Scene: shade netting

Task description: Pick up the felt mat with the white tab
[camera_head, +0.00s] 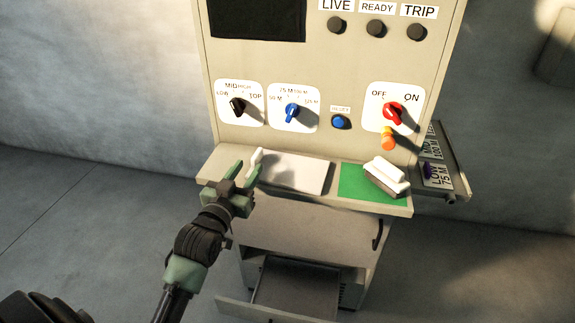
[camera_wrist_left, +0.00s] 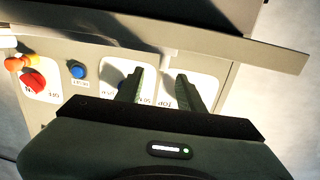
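A flat pale grey mat (camera_head: 296,173) lies on the panel's shelf, left of a green patch. A small white upright piece (camera_head: 257,156) stands at its left end and looks like its tab; whether the two are joined I cannot tell. My left gripper (camera_head: 243,172) is open at the left part of the shelf, its fingertips pointing to the panel. One finger is close to the white piece; contact is unclear. In the left wrist view the open fingers (camera_wrist_left: 156,86) show nothing held between them, and I cannot make out the mat there. My right gripper is out of view.
A white-handled block (camera_head: 386,176) rests on the green patch (camera_head: 352,184). The panel (camera_head: 345,62) carries several knobs, with an orange piece (camera_head: 388,138) below the red one. An open drawer (camera_head: 297,291) juts out below. A labelled side rack (camera_head: 445,170) stands right.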

